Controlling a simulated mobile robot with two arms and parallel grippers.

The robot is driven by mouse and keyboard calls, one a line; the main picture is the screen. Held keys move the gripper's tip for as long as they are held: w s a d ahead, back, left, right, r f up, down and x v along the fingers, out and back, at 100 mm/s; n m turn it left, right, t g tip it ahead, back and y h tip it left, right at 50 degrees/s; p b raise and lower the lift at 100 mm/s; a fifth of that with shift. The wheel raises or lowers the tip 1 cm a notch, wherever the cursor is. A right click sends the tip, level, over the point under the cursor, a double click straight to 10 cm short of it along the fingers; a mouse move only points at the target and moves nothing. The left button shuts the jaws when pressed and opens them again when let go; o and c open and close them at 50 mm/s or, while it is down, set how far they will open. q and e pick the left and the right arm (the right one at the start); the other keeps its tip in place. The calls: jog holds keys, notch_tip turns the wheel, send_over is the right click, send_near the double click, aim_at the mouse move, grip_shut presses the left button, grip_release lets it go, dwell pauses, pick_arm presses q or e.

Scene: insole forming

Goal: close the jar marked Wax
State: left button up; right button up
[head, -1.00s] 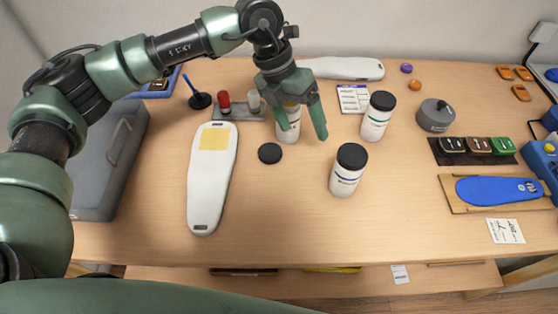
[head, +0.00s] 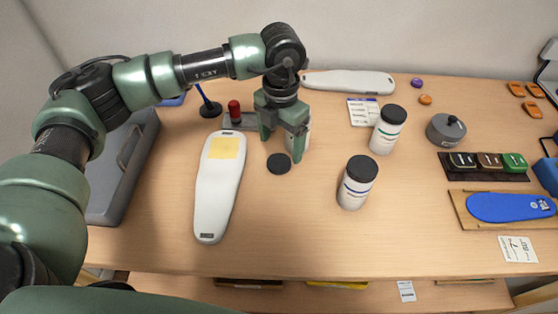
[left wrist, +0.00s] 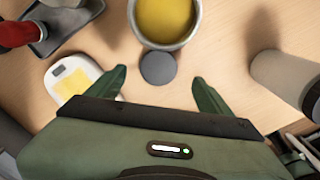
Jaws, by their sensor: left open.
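An open white jar (head: 307,137) stands mostly hidden behind my left gripper in the head view. The left wrist view shows it from above, lidless, with yellow contents (left wrist: 166,18). Its label cannot be read. A dark round lid (head: 279,164) lies flat on the table just in front of this jar; it also shows in the left wrist view (left wrist: 158,68). My left gripper (head: 283,148) points down, open and empty, with its fingertips (left wrist: 159,80) on either side of the lid's direction and apart from it. My right gripper is not in view.
Two jars with dark lids (head: 357,183) (head: 388,129) stand to the right. A white insole form (head: 217,205) with a yellow patch lies to the left, near a small tray with a red-topped item (head: 234,111). The table's front middle is clear.

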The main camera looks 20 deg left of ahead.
aim_at(279, 161)
pick_arm(q)
jog(key=shift+f, duration=0.35)
jog(key=f+p, duration=0.1)
jog(key=f, duration=0.2)
jog(key=shift+s+a+f+p, duration=0.1)
jog(key=shift+a+f+p, duration=0.1)
jog(key=shift+f+p, duration=0.2)
jog(key=shift+f, duration=0.4)
jog(key=c, duration=1.4)
jog(key=shift+r, duration=0.15)
